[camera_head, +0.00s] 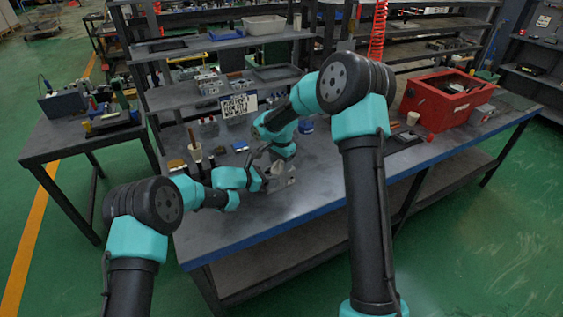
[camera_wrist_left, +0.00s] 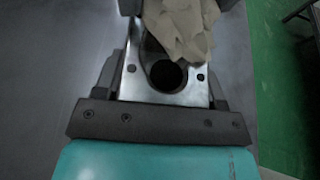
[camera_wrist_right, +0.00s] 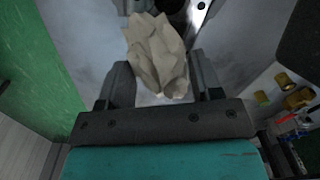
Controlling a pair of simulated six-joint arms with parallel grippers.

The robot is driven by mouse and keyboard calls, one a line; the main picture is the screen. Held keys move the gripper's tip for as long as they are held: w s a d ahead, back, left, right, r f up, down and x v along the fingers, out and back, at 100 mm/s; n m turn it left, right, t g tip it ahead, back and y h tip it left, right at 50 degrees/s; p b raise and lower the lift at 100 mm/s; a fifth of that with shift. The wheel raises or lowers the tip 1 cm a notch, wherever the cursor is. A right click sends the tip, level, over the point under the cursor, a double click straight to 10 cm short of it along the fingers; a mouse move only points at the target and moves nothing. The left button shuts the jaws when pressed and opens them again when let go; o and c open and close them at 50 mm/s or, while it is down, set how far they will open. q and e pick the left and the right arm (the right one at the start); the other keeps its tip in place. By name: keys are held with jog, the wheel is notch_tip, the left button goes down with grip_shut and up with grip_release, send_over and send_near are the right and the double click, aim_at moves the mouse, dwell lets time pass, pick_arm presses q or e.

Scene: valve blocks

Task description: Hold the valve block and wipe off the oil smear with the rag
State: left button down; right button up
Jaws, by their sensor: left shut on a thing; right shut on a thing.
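The valve block (camera_head: 284,180) is a grey metal block with round bores, on the bench near its front edge. In the left wrist view the block (camera_wrist_left: 135,82) sits between the fingers of my left gripper (camera_wrist_left: 165,75), which is shut on it. My right gripper (camera_wrist_right: 162,80) is shut on the crumpled beige rag (camera_wrist_right: 155,52). The rag (camera_wrist_left: 182,25) lies against the block's far part in the left wrist view, beside a dark bore. A corner of the block (camera_wrist_right: 200,10) shows at the top of the right wrist view. I see no oil smear; the rag may cover it.
The bench (camera_head: 330,195) is clear around the block and to its right. A red toolbox (camera_head: 440,100) stands at the right.

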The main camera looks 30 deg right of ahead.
jog(key=shift+a, duration=1.05)
jog(key=shift+d, duration=0.1)
jog(key=shift+d+r, duration=0.1)
jog(key=shift+d, duration=1.05)
jog(key=shift+a, duration=0.2)
jog(key=shift+w+a, duration=0.1)
jog(key=shift+a, duration=0.95)
jog(key=shift+d, duration=0.15)
jog(key=shift+d+f, duration=0.2)
jog(key=shift+d, duration=0.9)
jog(key=shift+a, duration=1.3)
